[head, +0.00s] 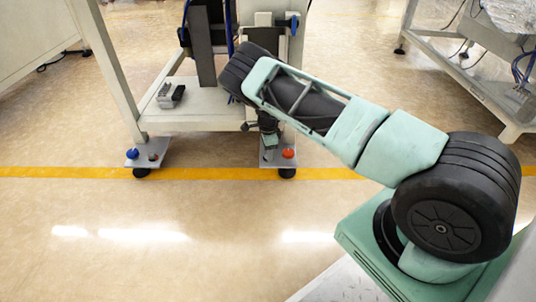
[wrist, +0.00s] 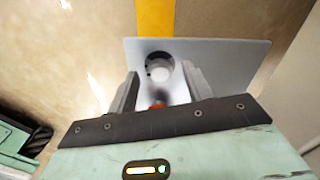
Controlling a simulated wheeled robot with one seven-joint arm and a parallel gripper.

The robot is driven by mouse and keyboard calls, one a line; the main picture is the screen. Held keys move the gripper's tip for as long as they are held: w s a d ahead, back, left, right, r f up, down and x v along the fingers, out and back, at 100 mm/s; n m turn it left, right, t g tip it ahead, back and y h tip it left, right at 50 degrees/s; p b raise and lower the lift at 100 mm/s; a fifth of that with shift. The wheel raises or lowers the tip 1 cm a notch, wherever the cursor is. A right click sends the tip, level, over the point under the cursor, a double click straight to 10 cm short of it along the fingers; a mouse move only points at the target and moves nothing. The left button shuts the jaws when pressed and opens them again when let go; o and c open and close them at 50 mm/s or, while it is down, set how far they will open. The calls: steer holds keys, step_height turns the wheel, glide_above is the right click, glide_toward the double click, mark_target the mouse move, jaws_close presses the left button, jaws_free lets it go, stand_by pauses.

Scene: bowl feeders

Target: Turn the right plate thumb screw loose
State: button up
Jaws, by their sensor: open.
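The right plate (head: 279,160) is a grey metal plate at the foot of the stand's right leg. It also shows in the wrist view (wrist: 225,55). On it is a round dark-rimmed piece with a pale centre (wrist: 159,68), which looks like the thumb screw. A red-orange knob (head: 289,153) sits on the same plate, and a bit of it shows low between the fingers in the wrist view (wrist: 157,105). My gripper (wrist: 161,72) is open over the plate, with a finger on each side of the round piece. I cannot tell whether they touch it. In the head view, my gripper (head: 269,142) partly covers the plate.
The left plate (head: 139,150) carries a blue knob (head: 132,153) and a dark screw (head: 153,156). The stand's shelf (head: 200,105) holds a small grey-black part (head: 171,95) above. A yellow floor line (head: 210,173) runs beneath the plates. The floor in front is clear.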

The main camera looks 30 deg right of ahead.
steer(key=c, duration=1)
steer(key=shift+o, duration=0.2)
steer(key=shift+n+p, duration=0.35)
steer(key=shift+n, duration=0.05)
steer(key=n+p, duration=0.1)
steer(key=n, duration=0.1)
steer(key=shift+r+n+p, duration=0.15)
steer(key=shift+n+p, duration=0.15)
steer(key=shift+p, duration=0.1)
steer(key=n+p, duration=0.2)
steer(key=n, duration=0.2)
steer(key=shift+n, duration=0.3)
steer(key=n+p, duration=0.1)
steer(key=n, duration=0.3)
steer(key=shift+n, duration=0.3)
steer(key=shift+n+p, duration=0.3)
steer(key=shift+n, duration=1.5)
steer(key=shift+f, duration=0.2)
